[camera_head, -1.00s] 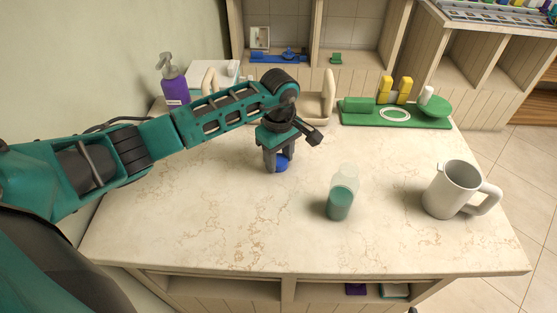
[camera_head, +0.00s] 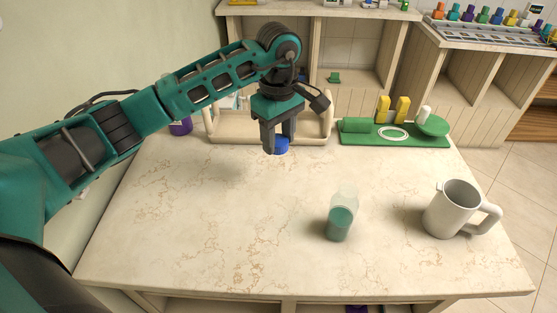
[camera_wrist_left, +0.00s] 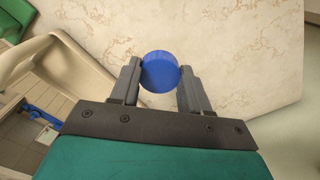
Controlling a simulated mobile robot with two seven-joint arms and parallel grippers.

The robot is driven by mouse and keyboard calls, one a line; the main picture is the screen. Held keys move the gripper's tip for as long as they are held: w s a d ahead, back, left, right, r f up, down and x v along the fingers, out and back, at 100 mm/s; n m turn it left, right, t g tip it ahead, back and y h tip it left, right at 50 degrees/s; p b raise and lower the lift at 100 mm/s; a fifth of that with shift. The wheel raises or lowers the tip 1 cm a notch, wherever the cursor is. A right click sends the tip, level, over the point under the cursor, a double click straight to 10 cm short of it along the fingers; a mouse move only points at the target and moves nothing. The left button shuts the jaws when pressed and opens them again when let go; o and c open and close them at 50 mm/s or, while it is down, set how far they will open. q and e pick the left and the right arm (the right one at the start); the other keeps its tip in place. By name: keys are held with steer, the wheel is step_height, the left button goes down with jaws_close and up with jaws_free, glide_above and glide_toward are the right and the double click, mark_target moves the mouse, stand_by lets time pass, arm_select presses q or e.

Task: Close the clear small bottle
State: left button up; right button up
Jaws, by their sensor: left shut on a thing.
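The clear small bottle (camera_head: 341,214) stands upright on the marble table, with green liquid in its lower part and no cap on its top. My left gripper (camera_head: 277,147) is shut on a round blue cap (camera_head: 281,147) and holds it above the table, behind and left of the bottle. In the left wrist view the blue cap (camera_wrist_left: 160,72) sits between the two fingertips (camera_wrist_left: 161,80). The bottle does not show in the left wrist view. My right gripper is not in view.
A grey mug (camera_head: 455,209) stands right of the bottle. A green tray (camera_head: 390,140) with yellow pieces lies at the back right. A beige wooden holder (camera_head: 230,132) is behind my gripper, and a purple bottle (camera_head: 181,127) is partly hidden by my arm. The table's front left is clear.

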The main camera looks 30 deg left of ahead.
mark_target(278, 141)
arm_select(q)
step_height(278, 141, up, 8)
steer(key=shift+f, duration=0.25)
